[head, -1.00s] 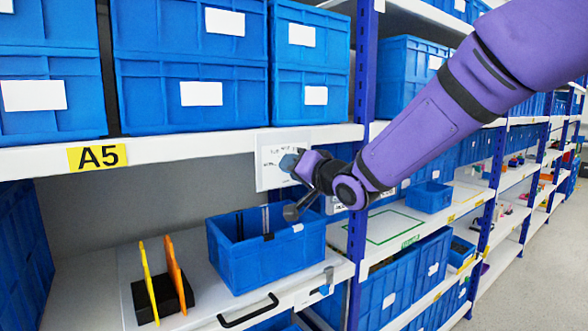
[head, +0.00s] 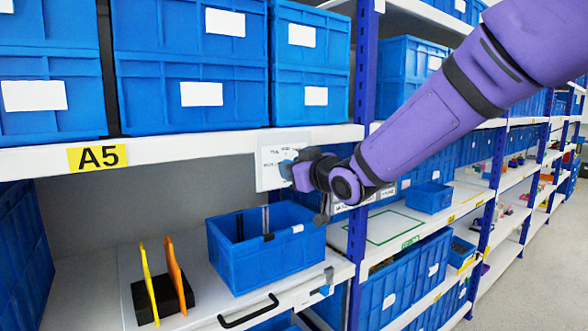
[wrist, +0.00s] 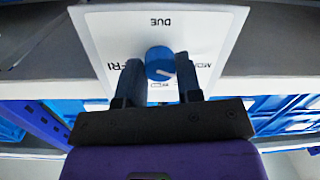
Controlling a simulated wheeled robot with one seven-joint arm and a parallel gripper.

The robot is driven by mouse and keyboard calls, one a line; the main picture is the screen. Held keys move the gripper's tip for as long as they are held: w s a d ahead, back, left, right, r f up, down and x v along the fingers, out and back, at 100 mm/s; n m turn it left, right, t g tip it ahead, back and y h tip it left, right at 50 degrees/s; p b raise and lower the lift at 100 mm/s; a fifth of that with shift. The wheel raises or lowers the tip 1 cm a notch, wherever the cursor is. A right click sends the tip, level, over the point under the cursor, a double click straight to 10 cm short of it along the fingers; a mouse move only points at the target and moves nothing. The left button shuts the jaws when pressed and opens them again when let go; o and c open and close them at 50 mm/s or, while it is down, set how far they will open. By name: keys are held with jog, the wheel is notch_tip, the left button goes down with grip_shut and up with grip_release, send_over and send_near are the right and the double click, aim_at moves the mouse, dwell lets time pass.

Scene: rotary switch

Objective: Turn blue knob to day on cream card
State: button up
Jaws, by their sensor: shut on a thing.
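The pale card (head: 266,177) is fixed to the shelf front, under the shelf edge. The wrist view shows the card (wrist: 112,40) close up, printed with "DUE", "FRI" and partly hidden letters. The round blue knob (wrist: 160,62) stands out from the card. A light mark on its face points to the lower right in the wrist view. In the head view the knob (head: 286,167) shows small beside my gripper (head: 292,170). My gripper (wrist: 159,70) is shut on the knob, with one finger on either side. The gripper hides the lower part of the card.
An open blue bin (head: 265,262) stands on the shelf below my gripper. A black holder (head: 160,297) with yellow and orange plates stands to its left. A blue upright post (head: 360,235) is close to the right of my wrist.

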jog(key=shift+n, duration=1.1)
jog(key=o, duration=0.9)
jog(key=shift+o, duration=0.2)
jog(key=f+v, duration=0.1)
jog(key=v, duration=0.9)
jog(key=shift+s+d+r, duration=0.2)
jog(key=shift+s+r, duration=0.15)
jog(key=shift+r, duration=0.2)
